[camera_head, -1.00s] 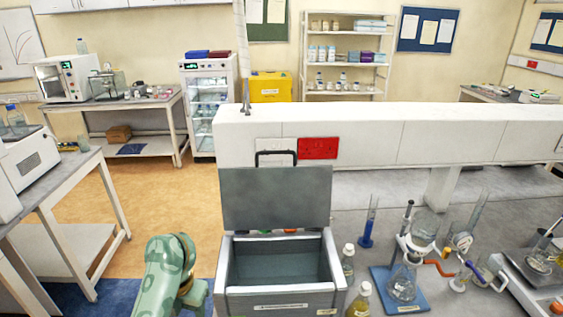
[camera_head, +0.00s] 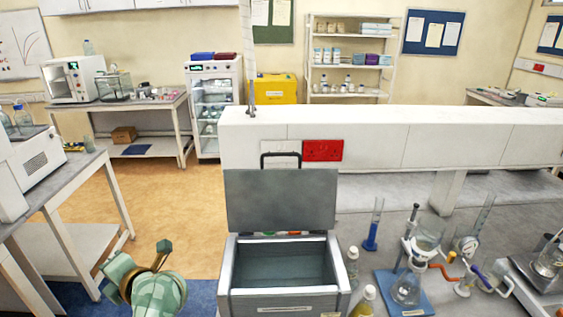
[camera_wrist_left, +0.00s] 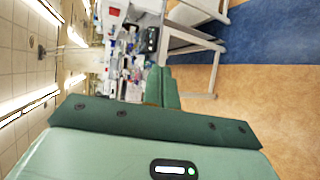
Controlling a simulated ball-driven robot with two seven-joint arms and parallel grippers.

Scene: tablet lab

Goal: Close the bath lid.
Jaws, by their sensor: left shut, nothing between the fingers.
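The bath (camera_head: 284,302) is a grey box on the bench in the lower middle of the head view, its inside open to view. Its grey lid (camera_head: 280,202) stands upright along the back edge, with a black handle (camera_head: 281,156) at the top. My green left arm shows at the lower left of the head view, left of the bath and apart from it. In the left wrist view my left gripper (camera_wrist_left: 161,72) is shut with nothing between its green fingers. Neither bath nor lid can be made out there. My right gripper is not in view.
Two small bottles (camera_head: 352,268) stand close to the right of the bath. Glassware on a blue stand (camera_head: 405,303) is further right. A white raised ledge (camera_head: 400,140) with a red socket (camera_head: 322,150) runs behind the lid. Open floor lies left of the bath.

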